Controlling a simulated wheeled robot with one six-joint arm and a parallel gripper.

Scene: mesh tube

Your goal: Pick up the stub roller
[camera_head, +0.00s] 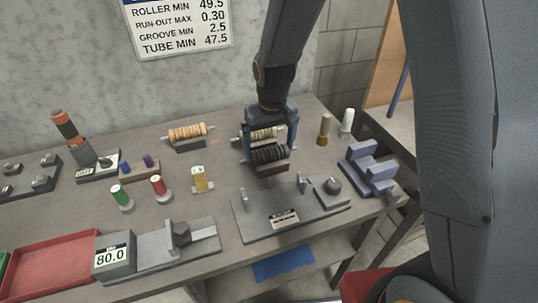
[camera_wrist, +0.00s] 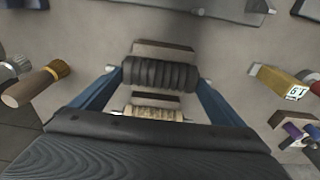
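A short black ribbed roller (camera_head: 268,155) lies on a small wooden cradle near the middle of the bench; no label shows whether it is the stub roller. A pale ribbed roller (camera_head: 263,133) lies just behind it. An orange-tan ribbed roller (camera_head: 188,133) rests on another cradle to the left. My gripper (camera_head: 269,147) points down over the black roller, its blue fingers spread. In the wrist view, my gripper (camera_wrist: 157,75) has one finger beyond each end of the black roller (camera_wrist: 160,75). I cannot tell whether they touch it. The pale roller (camera_wrist: 153,112) is partly hidden.
A grey fixture (camera_head: 285,218) stands just in front, with slate-blue V-blocks (camera_head: 370,168) to the right. Spools, a yellow-topped block (camera_head: 202,179), an 80.0 gauge (camera_head: 113,257) and a red tray (camera_head: 55,262) lie left.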

